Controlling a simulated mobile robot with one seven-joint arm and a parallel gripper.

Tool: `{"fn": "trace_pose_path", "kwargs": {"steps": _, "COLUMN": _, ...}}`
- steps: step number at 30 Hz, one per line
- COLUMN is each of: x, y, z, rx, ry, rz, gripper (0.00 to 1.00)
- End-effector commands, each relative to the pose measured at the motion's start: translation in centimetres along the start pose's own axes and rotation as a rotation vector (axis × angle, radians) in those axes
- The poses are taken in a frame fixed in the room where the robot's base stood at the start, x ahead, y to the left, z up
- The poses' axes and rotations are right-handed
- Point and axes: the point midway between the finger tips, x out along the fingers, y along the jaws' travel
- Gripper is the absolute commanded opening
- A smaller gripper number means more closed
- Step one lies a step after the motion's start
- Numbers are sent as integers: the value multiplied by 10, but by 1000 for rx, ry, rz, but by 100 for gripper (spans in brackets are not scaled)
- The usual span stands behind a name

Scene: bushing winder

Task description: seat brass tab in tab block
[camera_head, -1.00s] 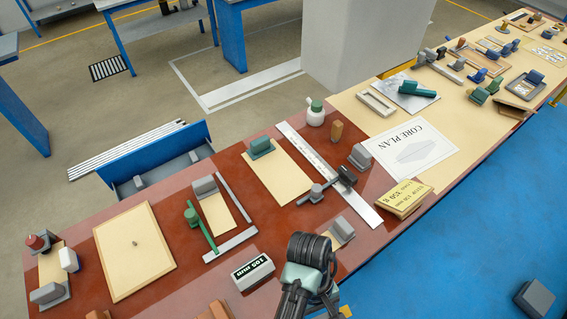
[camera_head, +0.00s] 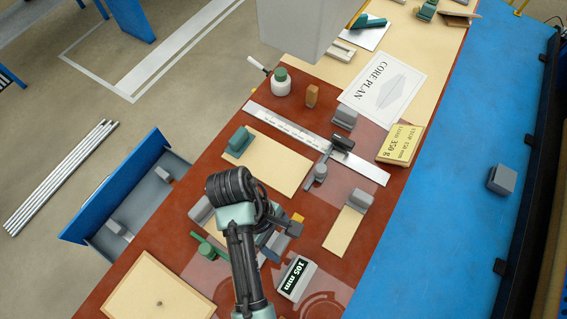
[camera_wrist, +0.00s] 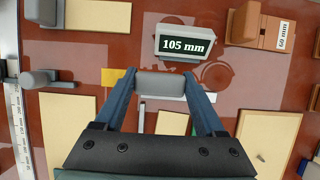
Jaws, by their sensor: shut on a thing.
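My gripper (camera_wrist: 162,98) is shut on a grey block-shaped grip (camera_wrist: 162,84), held between its two blue fingers. A flat yellow piece, likely the brass tab (camera_wrist: 112,78), shows just left of the left finger; it also shows beside my gripper in the head view (camera_head: 298,218). Its join to the grey grip is hidden by the finger. My gripper is above the red-brown bench (camera_head: 325,225), behind the 105 mm sign block (camera_head: 296,278). That sign also shows in the wrist view (camera_wrist: 185,45). I cannot tell which part is the tab block.
A long steel rule (camera_head: 300,137) with a grey slide crosses the bench. Beige boards (camera_head: 268,162) with grey or green blocks lie around. A green rod (camera_head: 210,247) is partly hidden by my arm. Bare bench shows between boards.

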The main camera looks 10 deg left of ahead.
Motion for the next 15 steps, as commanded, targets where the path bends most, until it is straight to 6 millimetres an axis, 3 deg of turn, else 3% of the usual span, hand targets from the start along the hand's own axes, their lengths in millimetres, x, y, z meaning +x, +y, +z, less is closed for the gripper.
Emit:
{"fn": "trace_pose_path", "kwargs": {"steps": 5, "x": 9, "y": 11, "z": -6, "rx": 4, "ry": 4, "rz": 1, "gripper": 16}}
{"fn": "trace_pose_path", "kwargs": {"steps": 15, "x": 37, "y": 60, "z": -17, "rx": 7, "ry": 6, "rz": -3, "gripper": 16}}
